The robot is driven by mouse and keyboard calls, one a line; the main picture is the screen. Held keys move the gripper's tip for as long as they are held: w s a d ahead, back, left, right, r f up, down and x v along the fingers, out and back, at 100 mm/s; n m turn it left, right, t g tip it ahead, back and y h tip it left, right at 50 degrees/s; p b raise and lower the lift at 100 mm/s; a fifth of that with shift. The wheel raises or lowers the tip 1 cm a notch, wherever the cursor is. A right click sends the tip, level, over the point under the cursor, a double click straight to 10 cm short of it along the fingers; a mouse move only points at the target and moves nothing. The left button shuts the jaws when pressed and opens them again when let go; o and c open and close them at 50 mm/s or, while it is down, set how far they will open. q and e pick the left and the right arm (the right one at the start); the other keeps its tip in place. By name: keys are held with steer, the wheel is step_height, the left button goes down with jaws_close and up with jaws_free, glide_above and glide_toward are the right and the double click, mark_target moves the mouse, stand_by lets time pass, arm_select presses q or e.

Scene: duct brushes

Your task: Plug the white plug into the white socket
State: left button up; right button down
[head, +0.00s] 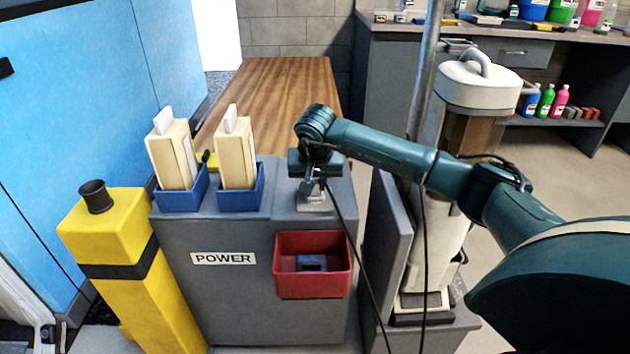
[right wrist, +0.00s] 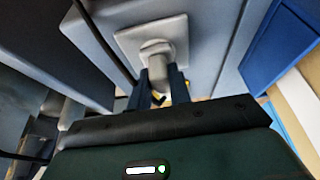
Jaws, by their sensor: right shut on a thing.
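The white socket (head: 316,204) is a pale square plate on top of the grey power box, at its right end. It also shows in the right wrist view (right wrist: 128,40). My right gripper (head: 313,183) points down just above it and is shut on the white plug (right wrist: 157,55), a pale rounded piece between its fingers. In the right wrist view the plug lines up over the plate. I cannot tell whether it is in the socket or only against it. A dark cable (head: 356,255) hangs from the gripper area. My left gripper is not in view.
The grey power box (head: 215,300) carries two blue trays (head: 181,198) with cream blocks (head: 173,155) and a red bin (head: 314,283) on its front. A yellow post (head: 108,240) stands at left. A white canister machine (head: 475,85) stands at right. A wooden bench (head: 275,90) lies behind.

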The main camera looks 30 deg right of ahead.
steer(key=c, duration=1.2)
jaws_free()
steer(key=shift+f, duration=0.1)
arm_select(q)
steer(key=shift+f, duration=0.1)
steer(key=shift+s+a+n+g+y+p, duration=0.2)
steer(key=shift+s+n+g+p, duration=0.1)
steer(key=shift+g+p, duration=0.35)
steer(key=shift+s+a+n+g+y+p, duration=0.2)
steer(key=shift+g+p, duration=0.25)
steer(key=shift+p, duration=0.3)
arm_select(e)
steer(key=v, duration=1.3)
